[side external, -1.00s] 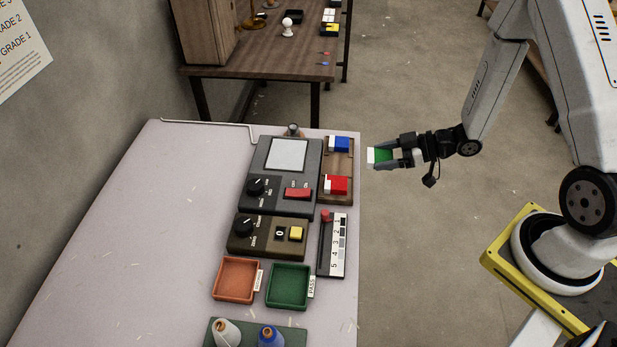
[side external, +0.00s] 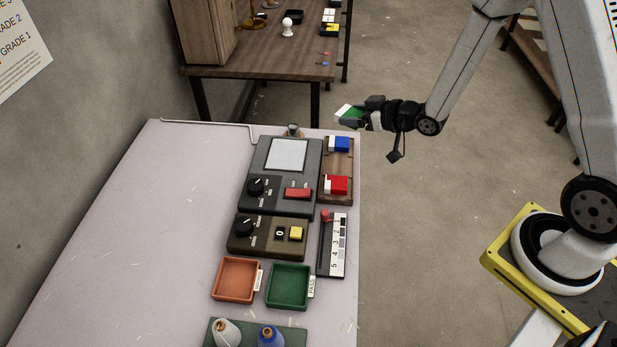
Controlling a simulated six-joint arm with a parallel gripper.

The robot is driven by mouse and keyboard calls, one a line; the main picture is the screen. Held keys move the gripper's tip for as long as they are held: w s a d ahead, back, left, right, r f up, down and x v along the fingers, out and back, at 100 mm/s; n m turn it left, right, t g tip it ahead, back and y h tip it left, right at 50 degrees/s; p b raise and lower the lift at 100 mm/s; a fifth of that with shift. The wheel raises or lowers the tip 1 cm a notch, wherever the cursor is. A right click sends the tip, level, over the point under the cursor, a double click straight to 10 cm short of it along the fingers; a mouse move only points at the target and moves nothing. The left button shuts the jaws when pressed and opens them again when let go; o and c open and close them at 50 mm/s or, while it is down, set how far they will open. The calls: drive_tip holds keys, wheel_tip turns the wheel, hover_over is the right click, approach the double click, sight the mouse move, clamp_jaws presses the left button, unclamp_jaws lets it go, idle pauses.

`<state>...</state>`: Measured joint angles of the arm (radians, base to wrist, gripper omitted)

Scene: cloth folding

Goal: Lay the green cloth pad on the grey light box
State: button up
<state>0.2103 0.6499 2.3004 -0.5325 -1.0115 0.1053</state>
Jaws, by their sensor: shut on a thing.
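The green cloth pad (side external: 352,113), with a white end, is held between the fingers of my gripper (side external: 358,114). My gripper is shut on it, in the air just right of the table's far right corner. The pad looks tilted, its white end pointing left. The grey light box (side external: 264,158) sits on the table to the left of and nearer than my gripper. Its pale, bare panel (side external: 287,154) faces up. A black knob (side external: 256,186) and a red switch (side external: 298,193) are on its near part.
A wooden tray (side external: 338,167) with a blue-and-white block (side external: 339,144) and a red-and-white block (side external: 336,185) stands right of the light box. A dark knobbed box (side external: 267,237), an orange tray (side external: 236,279) and a green tray (side external: 289,286) are nearer. The table's left side (side external: 150,230) is clear.

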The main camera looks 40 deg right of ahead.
sight(348, 114)
drive_tip(key=shift+w+a+r+m+h, duration=0.3)
drive_tip(key=shift+r+m+h, duration=0.1)
drive_tip(key=shift+r+h, duration=0.15)
drive_tip(key=shift+w+a+r+m+h, duration=0.25)
drive_tip(key=shift+r+m+h, duration=0.2)
drive_tip(key=shift+r, duration=0.15)
drive_tip(key=shift+w+a+r+m+t+h, duration=0.15)
drive_tip(key=shift+a+r+m+h, duration=0.1)
drive_tip(key=shift+r+m+h, duration=0.2)
drive_tip(key=shift+w+a+r+m+t+h, duration=0.1)
drive_tip(key=shift+a+r+m+t+h, duration=0.15)
drive_tip(key=shift+r+h, duration=0.2)
drive_tip(key=shift+d+f, duration=0.15)
drive_tip(key=shift+s+d+f+n+y, duration=0.15)
drive_tip(key=shift+d+f+n+y, duration=0.2)
drive_tip(key=shift+f+y, duration=0.15)
drive_tip(key=shift+s+d+f+n+g+y, duration=0.15)
drive_tip(key=shift+s+d+f+n+y, duration=0.1)
drive_tip(key=shift+f+n+y, duration=0.2)
drive_tip(key=shift+s+d+f+n+g+y, duration=0.15)
drive_tip(key=shift+d+f+n+y, duration=0.15)
drive_tip(key=shift+f, duration=0.2)
drive_tip(key=s+f+n+g+y, duration=0.3)
drive_tip(key=s+f+n+y, duration=0.3)
drive_tip(key=s, duration=0.4)
drive_tip(key=shift+d+f+n+g+y, duration=0.35)
drive_tip(key=shift+d+f+y, duration=0.1)
drive_tip(key=shift+f+y, duration=0.15)
